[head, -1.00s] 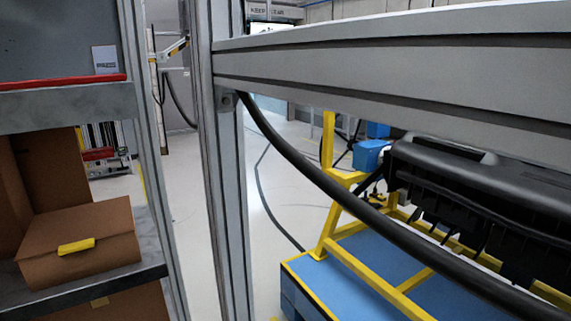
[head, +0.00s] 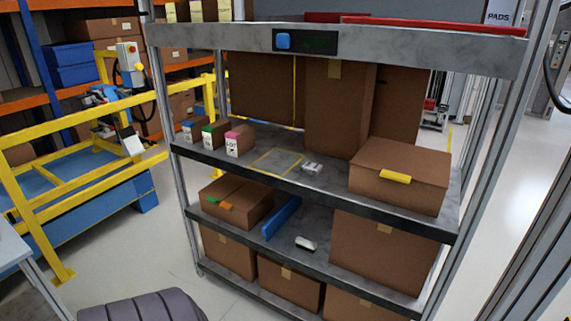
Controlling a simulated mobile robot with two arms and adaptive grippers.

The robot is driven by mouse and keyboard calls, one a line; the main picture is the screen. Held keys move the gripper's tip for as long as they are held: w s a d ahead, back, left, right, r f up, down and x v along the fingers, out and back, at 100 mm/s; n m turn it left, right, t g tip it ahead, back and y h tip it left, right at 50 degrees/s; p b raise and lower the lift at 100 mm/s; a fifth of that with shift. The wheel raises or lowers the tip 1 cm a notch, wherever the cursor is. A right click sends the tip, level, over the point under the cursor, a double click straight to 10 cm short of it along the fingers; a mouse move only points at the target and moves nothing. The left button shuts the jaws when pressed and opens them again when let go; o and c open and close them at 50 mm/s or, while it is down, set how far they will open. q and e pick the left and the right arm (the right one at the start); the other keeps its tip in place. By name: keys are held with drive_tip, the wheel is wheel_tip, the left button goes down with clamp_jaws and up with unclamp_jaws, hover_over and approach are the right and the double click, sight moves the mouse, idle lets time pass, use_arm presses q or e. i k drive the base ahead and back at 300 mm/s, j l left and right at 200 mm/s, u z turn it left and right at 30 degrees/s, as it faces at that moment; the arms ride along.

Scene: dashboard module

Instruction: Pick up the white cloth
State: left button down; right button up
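No item is clearly recognisable as the white cloth. A small white item (head: 312,168) lies on the middle shelf, right of a yellow-outlined square. Another white item (head: 306,243), with a dark part, lies on the shelf below. A white piece (head: 131,143) is at the yellow railing on the left. All are too small to tell whether any is cloth. Neither of my grippers is in view.
A metal rack (head: 320,187) fills the middle, holding cardboard boxes, including one with yellow tape (head: 400,185). Small labelled boxes (head: 239,140) stand at its left. Yellow railing (head: 110,126) stands left. A grey ridged object (head: 145,305) is bottom left. Floor at right is clear.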

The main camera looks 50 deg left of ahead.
sight(309, 169)
drive_tip(key=u, duration=1.55)
